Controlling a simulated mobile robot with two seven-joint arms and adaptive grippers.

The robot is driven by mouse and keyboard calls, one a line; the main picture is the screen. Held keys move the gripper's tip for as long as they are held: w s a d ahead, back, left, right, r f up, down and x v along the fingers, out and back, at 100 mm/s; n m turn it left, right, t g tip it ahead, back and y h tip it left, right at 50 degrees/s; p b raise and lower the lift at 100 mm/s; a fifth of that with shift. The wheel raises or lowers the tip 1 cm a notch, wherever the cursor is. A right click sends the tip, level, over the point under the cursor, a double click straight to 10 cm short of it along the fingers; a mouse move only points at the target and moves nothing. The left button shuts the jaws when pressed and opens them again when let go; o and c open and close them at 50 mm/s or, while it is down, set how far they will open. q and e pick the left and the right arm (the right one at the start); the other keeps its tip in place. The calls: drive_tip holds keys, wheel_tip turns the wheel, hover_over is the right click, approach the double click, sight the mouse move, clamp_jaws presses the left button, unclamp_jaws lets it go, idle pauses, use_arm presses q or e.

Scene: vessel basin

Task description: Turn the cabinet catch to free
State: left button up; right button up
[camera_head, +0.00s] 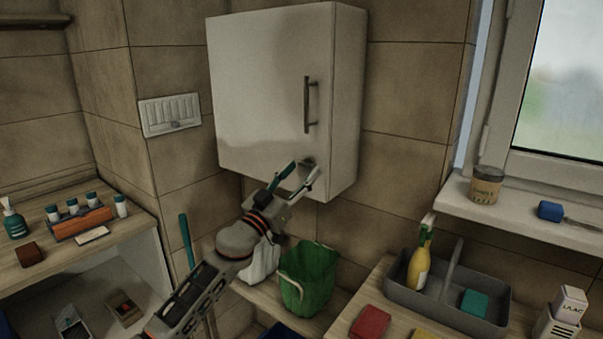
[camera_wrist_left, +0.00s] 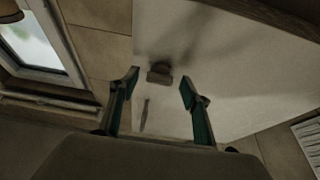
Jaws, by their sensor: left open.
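The white wall cabinet (camera_head: 265,90) hangs shut on the tiled wall in the head view. Its small dark catch (camera_head: 309,161) sits low on the door, near the right edge and below the bar handle (camera_head: 307,105). My left gripper (camera_head: 304,172) is open and empty, with its fingers reaching up to the door just beside the catch. In the left wrist view the catch (camera_wrist_left: 160,72) lies between and slightly beyond the fingertips of my left gripper (camera_wrist_left: 160,80). I cannot tell whether a finger touches it. My right gripper is not in view.
Below the cabinet are a green bucket (camera_head: 308,278) and a white bag (camera_head: 260,262). A grey caddy (camera_head: 400,295) with a yellow bottle (camera_head: 419,266) stands at the right, under the window sill (camera_head: 530,224). A wall switch panel (camera_head: 170,114) is left of the cabinet.

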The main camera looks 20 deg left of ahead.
use_arm(q)
drive_tip(key=shift+w+d+r, duration=0.15)
drive_tip(key=shift+w, duration=0.15)
drive_tip(key=c, duration=1)
drive_tip(key=shift+c, duration=0.5)
